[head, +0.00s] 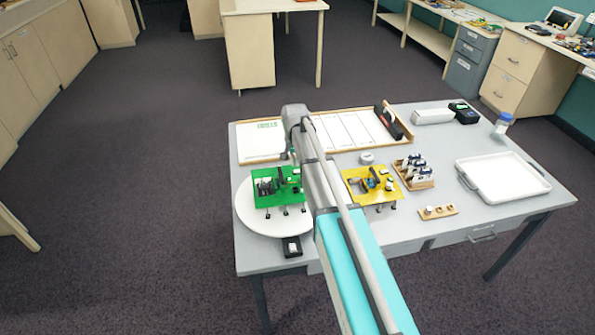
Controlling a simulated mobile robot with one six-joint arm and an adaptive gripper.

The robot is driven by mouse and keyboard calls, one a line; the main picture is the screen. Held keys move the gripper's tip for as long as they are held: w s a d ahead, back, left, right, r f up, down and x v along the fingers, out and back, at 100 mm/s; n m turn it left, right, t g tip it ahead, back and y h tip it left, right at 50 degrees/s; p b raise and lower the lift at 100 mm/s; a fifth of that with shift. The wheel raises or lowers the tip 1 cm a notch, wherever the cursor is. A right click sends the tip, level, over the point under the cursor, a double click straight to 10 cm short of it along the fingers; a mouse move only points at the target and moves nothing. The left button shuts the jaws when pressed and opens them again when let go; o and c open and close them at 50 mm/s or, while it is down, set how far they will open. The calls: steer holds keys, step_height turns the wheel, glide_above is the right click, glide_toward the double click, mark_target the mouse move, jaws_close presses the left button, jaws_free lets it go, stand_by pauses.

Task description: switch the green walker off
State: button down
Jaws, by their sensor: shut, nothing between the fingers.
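The green walker (263,202) is a small green board on dark legs, with dark parts and a small pale part on top. It stands on a round white plate (258,222) at the table's left front. Its switch is too small to make out. My arm reaches over the table just right of the green walker, its far end beyond it near the back boards. I cannot make out my gripper at its end. The yellow walker (356,189), a similar yellow board on legs, stands right of my arm, partly behind it.
A small black block (291,247) sits at the front edge. Right of the yellow walker are a wooden rack (414,185), a small wooden strip (438,212) and a white tray (502,190). Behind are flat boards (345,133), a round grey puck (367,158) and a jar (502,124).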

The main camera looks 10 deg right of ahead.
mark_target(295, 171)
steer(key=shift+f+b, duration=1.4)
stand_by(1.4)
steer(key=shift+r, duration=0.1)
steer(key=shift+r+p, duration=3.45)
steer(key=shift+p, duration=0.1)
steer(key=shift+s, duration=0.1)
steer(key=s+d+n, duration=0.1)
steer(key=s+n, duration=0.5)
steer(key=s, duration=2)
steer(key=shift+d, duration=0.1)
